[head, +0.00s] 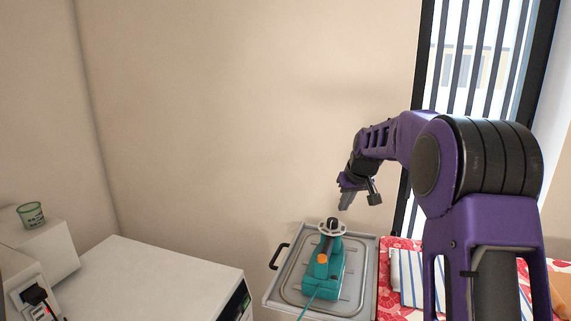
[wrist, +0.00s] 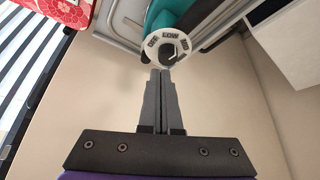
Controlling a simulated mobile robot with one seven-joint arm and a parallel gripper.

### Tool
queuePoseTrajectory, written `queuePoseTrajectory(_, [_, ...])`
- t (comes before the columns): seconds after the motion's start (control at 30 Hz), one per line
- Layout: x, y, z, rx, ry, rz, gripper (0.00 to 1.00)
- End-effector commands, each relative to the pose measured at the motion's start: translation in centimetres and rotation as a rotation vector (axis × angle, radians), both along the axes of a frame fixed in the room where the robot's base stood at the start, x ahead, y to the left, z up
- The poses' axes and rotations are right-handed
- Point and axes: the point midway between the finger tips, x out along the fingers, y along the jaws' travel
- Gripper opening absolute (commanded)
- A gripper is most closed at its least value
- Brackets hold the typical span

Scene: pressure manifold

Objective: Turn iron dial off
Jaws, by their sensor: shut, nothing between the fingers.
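A teal iron (head: 324,274) with an orange button stands on a grey metal tray (head: 285,284) against the wall. Its dial is a white ring (head: 331,229) with a dark centre knob, at the top of the iron. In the wrist view the dial (wrist: 166,47) shows dark lettering, with the word LOW near its middle, and sits just beyond my fingertips. My gripper (head: 342,207) is above the iron, slightly right of the dial. In the wrist view my gripper (wrist: 160,72) has its fingers together and empty. Whether the fingertips touch the dial is unclear.
A white appliance (head: 150,283) stands left of the tray, with free room on its top. A red patterned cloth (head: 390,246) with a striped cloth (head: 409,276) lies right of the tray. A green cup (head: 31,215) and a socket with a black plug (head: 36,296) are far left.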

Motion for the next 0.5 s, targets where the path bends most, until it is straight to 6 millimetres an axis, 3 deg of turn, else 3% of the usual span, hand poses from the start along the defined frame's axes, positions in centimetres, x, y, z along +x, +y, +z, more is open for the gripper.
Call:
queuePoseTrajectory(0.17, [0.0,0.1,-0.1,0.0,0.0,0.0,0.0])
queuePoseTrajectory(0.4, [-0.3,2.7,0.9,0.0,0.0,0.002,0.0])
queuePoseTrajectory(0.5, [-0.3,2.7,0.6,0.0,0.001,0.0,0.0])
